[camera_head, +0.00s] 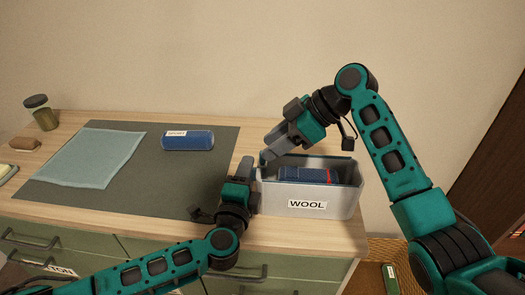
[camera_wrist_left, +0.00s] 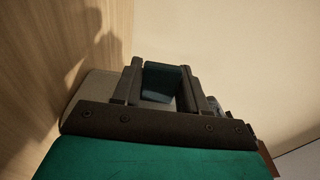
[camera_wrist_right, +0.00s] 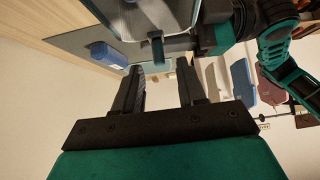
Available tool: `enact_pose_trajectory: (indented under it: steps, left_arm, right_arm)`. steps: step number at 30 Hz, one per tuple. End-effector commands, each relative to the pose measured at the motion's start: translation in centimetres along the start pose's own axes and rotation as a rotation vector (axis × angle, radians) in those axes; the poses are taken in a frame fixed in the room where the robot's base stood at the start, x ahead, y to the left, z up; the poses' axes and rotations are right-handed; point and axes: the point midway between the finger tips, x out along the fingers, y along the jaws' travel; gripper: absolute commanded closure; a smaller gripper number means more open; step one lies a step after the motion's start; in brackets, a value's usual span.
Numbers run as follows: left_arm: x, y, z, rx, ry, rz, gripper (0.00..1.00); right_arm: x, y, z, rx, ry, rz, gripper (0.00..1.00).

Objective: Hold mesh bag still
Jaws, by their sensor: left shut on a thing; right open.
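The mesh bag appears to be the pale blue, see-through sheet (camera_head: 92,160) lying flat on the left of the grey mat, away from both grippers. My left gripper (camera_head: 252,168) is at the left end of the grey bin labelled WOOL (camera_head: 310,207). It is shut on a small dark teal piece (camera_wrist_left: 162,82) at the bin's rim; whether this is part of the bin I cannot tell. My right gripper (camera_head: 270,148) is open and empty just above the bin's left end. Its spread fingers (camera_wrist_right: 160,85) show in the right wrist view.
A labelled blue roll (camera_head: 188,140) lies at the back of the grey mat (camera_head: 150,190). A dark blue item (camera_head: 303,175) with a red band lies in the bin. A jar (camera_head: 41,113) and a brown block (camera_head: 25,143) stand at the far left. Drawers with handles are below.

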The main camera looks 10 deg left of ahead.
Motion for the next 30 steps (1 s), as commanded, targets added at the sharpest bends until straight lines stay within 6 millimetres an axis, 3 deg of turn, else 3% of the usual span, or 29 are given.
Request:
enact_pose_trajectory:
  steps: [6, 18, 30]
  left_arm:
    - [0.0, 0.0, 0.0, 0.0, -0.001, 0.001, 0.92]
    - [0.0, 0.0, 0.0, 0.0, -0.001, 0.001, 0.92]
    - [0.0, 0.0, 0.0, 0.0, -0.001, 0.001, 0.92]
  right_arm:
    - [3.0, 0.0, 0.0, 0.001, 0.001, -0.002, 0.6]
    - [3.8, 0.0, 0.0, 0.001, 0.0, 0.001, 0.6]
    - [3.8, 0.0, 0.0, 0.001, 0.0, 0.001, 0.97]
